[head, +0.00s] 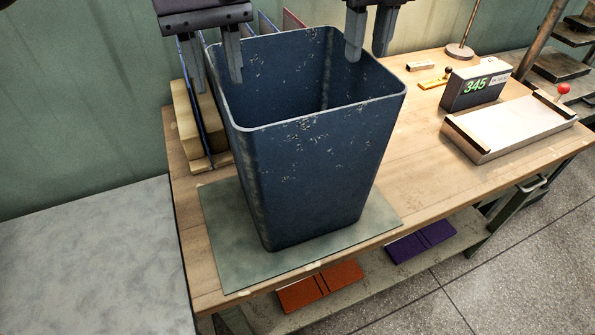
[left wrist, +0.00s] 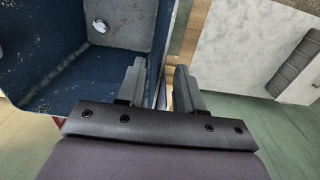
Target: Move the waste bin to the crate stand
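The waste bin (head: 310,180) is a tall, dark blue, scuffed, open-topped box. My left gripper (head: 215,85) is open at the bin's left rim, one finger inside and one outside. The left wrist view shows its fingers (left wrist: 160,85) apart, with the bin's wall (left wrist: 85,65) beside and between them. My right gripper (head: 367,57) is open at the right rim, one finger inside, the other beyond the wall. I cannot identify the crate stand for certain.
A pale grey surface (head: 90,265) lies left of the wooden bench (head: 425,130). Upright boards in a wooden rack (head: 185,120) stand close behind the bin's left side. A display reading 345 (head: 475,87) and a metal tray (head: 515,125) are to the right. Orange (head: 320,287) and purple (head: 420,242) items lie below.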

